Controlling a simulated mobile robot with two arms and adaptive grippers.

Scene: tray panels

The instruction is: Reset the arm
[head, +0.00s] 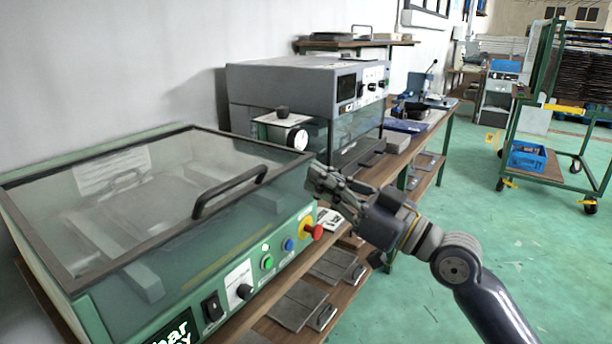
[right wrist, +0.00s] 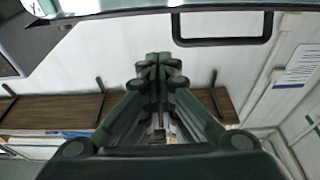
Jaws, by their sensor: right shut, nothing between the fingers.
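My right gripper (head: 322,182) is at the right front corner of the green machine (head: 185,290) in the head view, just right of the lid's black handle (head: 230,190). It is shut and empty. In the right wrist view the fingers of my right gripper (right wrist: 158,62) meet in the middle. The machine's clear lid (head: 120,185) looks closed, and a red knob (head: 314,232) sits on its front panel, below the gripper. My left gripper is not in view.
A grey machine with a dial (head: 290,80) stands behind on the wooden bench. Dark flat plates (head: 297,305) lie on the shelf below the green machine. The green floor (head: 470,220) to the right is clear, with a wheeled rack (head: 545,165) beyond.

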